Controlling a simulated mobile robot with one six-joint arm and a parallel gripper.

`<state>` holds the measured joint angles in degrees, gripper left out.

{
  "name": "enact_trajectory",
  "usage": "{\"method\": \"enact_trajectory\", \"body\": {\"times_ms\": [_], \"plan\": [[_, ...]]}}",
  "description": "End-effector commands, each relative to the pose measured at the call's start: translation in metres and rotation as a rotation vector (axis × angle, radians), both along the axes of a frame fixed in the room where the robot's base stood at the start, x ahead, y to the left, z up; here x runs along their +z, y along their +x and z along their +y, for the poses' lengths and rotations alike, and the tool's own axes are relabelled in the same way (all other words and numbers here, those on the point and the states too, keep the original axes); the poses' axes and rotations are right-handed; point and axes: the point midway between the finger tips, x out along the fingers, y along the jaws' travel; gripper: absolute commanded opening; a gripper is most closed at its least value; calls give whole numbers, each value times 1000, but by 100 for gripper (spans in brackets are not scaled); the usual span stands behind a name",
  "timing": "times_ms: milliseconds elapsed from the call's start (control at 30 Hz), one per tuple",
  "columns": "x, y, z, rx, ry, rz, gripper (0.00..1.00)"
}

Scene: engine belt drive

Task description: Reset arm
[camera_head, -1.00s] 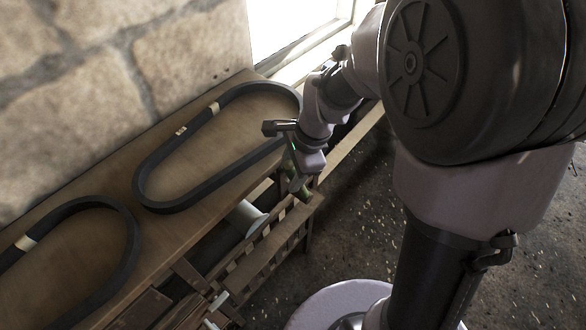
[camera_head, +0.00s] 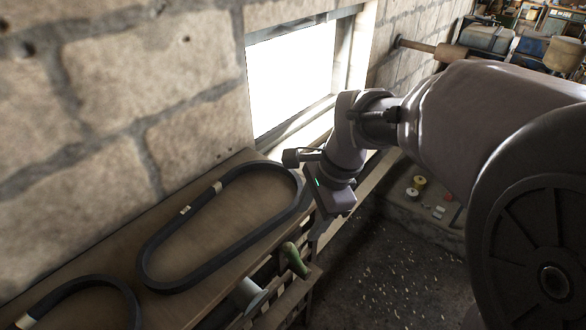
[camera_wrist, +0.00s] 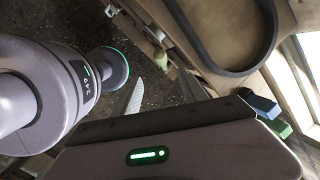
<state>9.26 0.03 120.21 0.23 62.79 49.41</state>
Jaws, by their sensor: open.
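My arm reaches in from the right in the head view, bent at the wrist, with my gripper (camera_head: 317,232) pointing down past the front edge of the wooden bench (camera_head: 215,310). In the wrist view my gripper (camera_wrist: 162,88) shows two grey fingers spread apart with nothing between them. It is open and empty. A black belt (camera_head: 155,252) lies on the bench to the left of the gripper, apart from it. Part of that belt also shows in the wrist view (camera_wrist: 190,45).
A second belt (camera_head: 95,282) lies at the lower left. A green-handled item (camera_head: 296,260) is just below my gripper, by a pale spool-like part (camera_head: 247,296). A stone wall (camera_head: 110,120) and bright window (camera_head: 292,75) stand behind. The floor (camera_head: 390,265) right of the bench looks open.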

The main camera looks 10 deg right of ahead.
Motion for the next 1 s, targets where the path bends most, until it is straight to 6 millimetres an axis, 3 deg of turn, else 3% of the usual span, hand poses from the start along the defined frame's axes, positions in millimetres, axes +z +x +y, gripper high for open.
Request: {"method": "enact_trajectory", "body": {"times_ms": [133,433,733,833,1000], "plan": [[10,-2,-2,0,0,0,50],[5,-8,1,41,-12,-24,50],[-77,-118,36,828,-320,-448,50],[-89,-134,39,963,-389,-511,50],[-85,-138,40,999,-409,-526,50]]}}
